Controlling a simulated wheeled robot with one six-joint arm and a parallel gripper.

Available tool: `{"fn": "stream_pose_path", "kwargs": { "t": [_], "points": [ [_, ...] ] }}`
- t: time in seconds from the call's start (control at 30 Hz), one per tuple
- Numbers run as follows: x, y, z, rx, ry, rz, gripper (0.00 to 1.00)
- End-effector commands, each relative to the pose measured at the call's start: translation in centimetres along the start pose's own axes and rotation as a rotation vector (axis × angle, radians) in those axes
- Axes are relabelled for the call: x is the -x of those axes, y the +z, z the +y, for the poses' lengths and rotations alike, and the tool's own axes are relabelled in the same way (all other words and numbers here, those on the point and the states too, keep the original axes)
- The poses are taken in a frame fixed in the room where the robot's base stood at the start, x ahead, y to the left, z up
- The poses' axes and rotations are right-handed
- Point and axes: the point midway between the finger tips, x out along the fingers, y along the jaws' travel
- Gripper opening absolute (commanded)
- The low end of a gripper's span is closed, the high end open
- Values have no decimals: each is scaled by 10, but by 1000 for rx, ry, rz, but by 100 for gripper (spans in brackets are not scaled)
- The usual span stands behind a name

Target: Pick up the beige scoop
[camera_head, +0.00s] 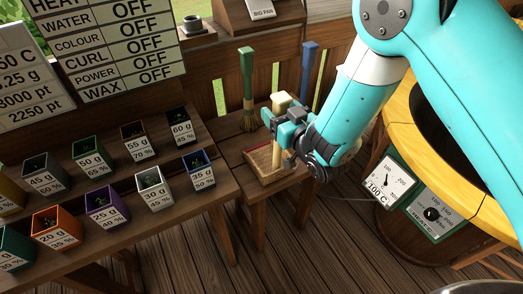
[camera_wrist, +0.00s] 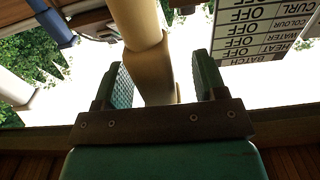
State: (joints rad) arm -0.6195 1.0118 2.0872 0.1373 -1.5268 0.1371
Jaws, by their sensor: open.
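The beige scoop (camera_head: 282,101) stands upright at the small wooden stand, its handle top showing above my gripper. A lower part of it shows below my gripper, and its foot is hard to make out. My gripper (camera_head: 285,121) is open at the handle, partly covering it in the head view. In the wrist view the beige scoop (camera_wrist: 145,55) shows as a thick shaft between the two green fingers of my gripper (camera_wrist: 163,82), with gaps on both sides. I cannot tell how deep the shaft lies between them.
A green-handled brush (camera_head: 247,75) stands left of the scoop and a blue-handled tool (camera_head: 309,72) behind it to the right. A shallow wooden tray (camera_head: 254,165) lies on the stand. Several coloured boxes fill the shelves at left; a yellow-rimmed barrel (camera_head: 402,122) is at right.

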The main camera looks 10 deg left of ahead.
Motion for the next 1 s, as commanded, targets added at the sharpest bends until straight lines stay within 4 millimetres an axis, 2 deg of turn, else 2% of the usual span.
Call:
{"fn": "stream_pose_path", "kwargs": {
  "t": [0.13,0.33,0.6,0.87,1.0],
  "points": [
    [-4,0,13,-1,27,1,65],
    [-6,0,7,0,18,1,63],
    [-6,0,6,0,16,1,1],
    [-6,-2,8,0,18,3,0],
    [-6,-8,8,0,18,4,0]
  ]
}}
